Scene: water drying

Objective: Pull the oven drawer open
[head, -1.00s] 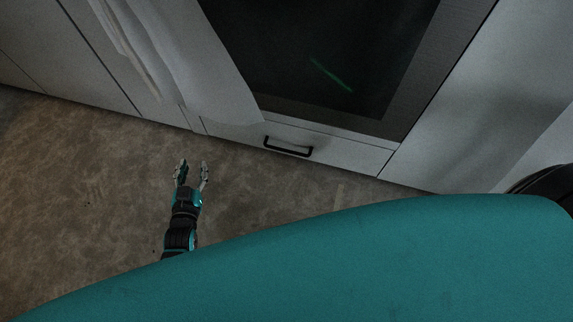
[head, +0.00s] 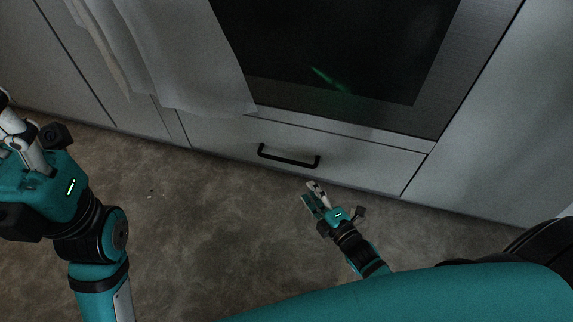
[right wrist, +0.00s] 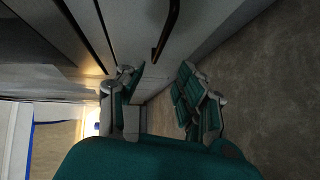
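The oven drawer (head: 368,163) is the low pale panel under the oven and looks shut, flush with the cabinets. Its black bar handle (head: 289,160) is in the middle of the head view. It also shows as a dark bar at the top of the right wrist view (right wrist: 168,30). My right gripper (head: 312,191) is just below the handle's right end in the head view, apart from it. In the right wrist view its two fingers are spread with nothing between them (right wrist: 160,80). My left gripper (head: 18,140) is at the left edge, partly cut off; its finger opening is unclear.
The oven's dark glass door (head: 335,45) is above the drawer. A white cloth (head: 185,60) hangs to the left of it, its lower edge near the drawer's top left. Cabinet fronts (head: 465,155) flank both sides. The brown floor (head: 215,215) before the drawer is clear.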

